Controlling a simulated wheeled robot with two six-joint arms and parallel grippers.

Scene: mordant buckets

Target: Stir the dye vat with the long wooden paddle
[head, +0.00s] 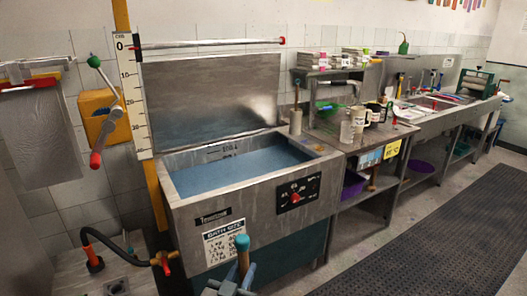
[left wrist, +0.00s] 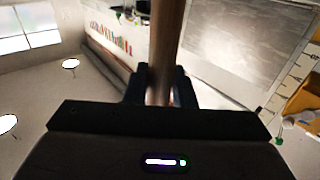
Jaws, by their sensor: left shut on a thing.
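The dye vat (head: 187,232) is a steel tub with blue liquid (head: 240,170) in it, and its lid (head: 210,92) stands raised behind it. My left gripper (head: 236,284) is at the bottom of the head view, in front of the vat. It is shut on the wooden paddle, whose blue-tipped end (head: 242,246) points up before the vat's front wall, outside the liquid. In the left wrist view the round wooden shaft (left wrist: 165,50) runs between the fingers (left wrist: 160,88). The rest of the paddle is hidden or out of view. My right gripper is not in view.
A steel bench (head: 378,140) with jars stands right of the vat, with a sink counter beyond. A crank handle (head: 104,110) and a measuring scale (head: 133,95) stand at the left. A hose with a red tap (head: 165,262) is low left. The dark floor mat (head: 440,240) is clear.

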